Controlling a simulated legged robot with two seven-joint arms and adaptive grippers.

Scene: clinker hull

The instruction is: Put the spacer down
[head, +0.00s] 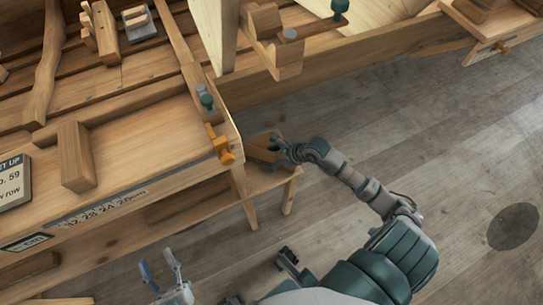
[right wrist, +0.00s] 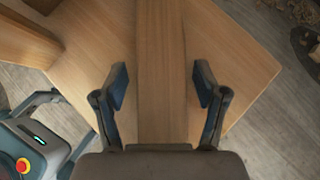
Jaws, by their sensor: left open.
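A plain wooden piece, which I take to be the spacer (right wrist: 162,70), lies on a wooden top (right wrist: 232,60) in the right wrist view. My right gripper (right wrist: 162,87) is open around it, with a gap between each finger and the wood. In the head view my right gripper (head: 277,148) is at the low wooden stand (head: 284,183) beside the bench end, next to a small brown block (head: 261,148). Its fingertips are partly hidden there. My left gripper (head: 158,268) is open and empty in front of the bench at the lower left.
A wooden beam (head: 350,55) runs behind. Grey floor (head: 450,150) is open on the right.

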